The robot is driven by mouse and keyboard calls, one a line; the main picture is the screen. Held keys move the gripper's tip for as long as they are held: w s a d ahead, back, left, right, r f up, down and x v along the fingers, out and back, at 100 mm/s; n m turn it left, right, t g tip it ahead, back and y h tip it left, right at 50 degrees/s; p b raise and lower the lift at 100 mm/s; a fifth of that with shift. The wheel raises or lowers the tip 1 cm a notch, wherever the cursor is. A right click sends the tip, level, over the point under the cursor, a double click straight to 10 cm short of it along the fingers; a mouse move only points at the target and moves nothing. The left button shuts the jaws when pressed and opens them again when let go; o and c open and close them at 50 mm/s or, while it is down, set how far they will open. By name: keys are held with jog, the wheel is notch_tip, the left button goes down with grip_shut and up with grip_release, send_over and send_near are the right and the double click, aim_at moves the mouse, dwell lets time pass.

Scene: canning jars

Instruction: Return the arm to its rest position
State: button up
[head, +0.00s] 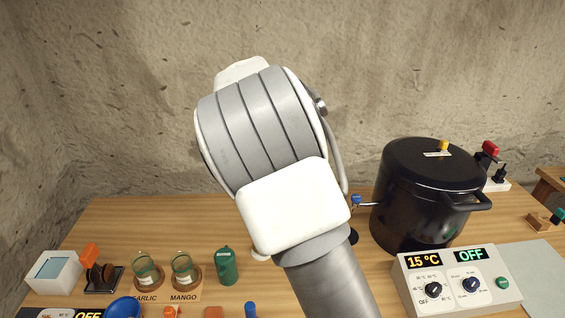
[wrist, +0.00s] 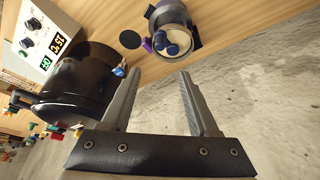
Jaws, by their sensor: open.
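My gripper (wrist: 154,100) shows in the wrist view with its two fingers apart and nothing between them. Beyond the fingertips are the wooden table and the grey wall. In the head view my arm rises in front of the table and hides its middle. The gripper itself is hidden there.
A large black pot (head: 424,200) stands at the right behind a control box (head: 455,283) reading 15 °C and OFF. Two glass jars (head: 146,272) (head: 184,270) and a green canister (head: 227,266) stand at the left. A grey pot (wrist: 170,20) holding blue-lidded items shows in the wrist view.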

jog(key=shift+d, duration=0.1)
jog(key=s+d+r+n+y, duration=0.2)
jog(key=s+d+r, duration=0.2)
jog(key=s, duration=0.5)
jog(key=s+d+r+n+y, duration=0.2)
jog(key=s+d+r, duration=0.2)
jog(key=s, duration=0.5)
jog(key=s+d+f+n+t, duration=0.1)
jog(key=s+n, duration=0.3)
jog(key=s, duration=1.3)
jog(key=shift+s+f+n+t+h, duration=0.3)
jog(key=shift+s+f+t+h, duration=0.1)
jog(key=shift+t, duration=0.2)
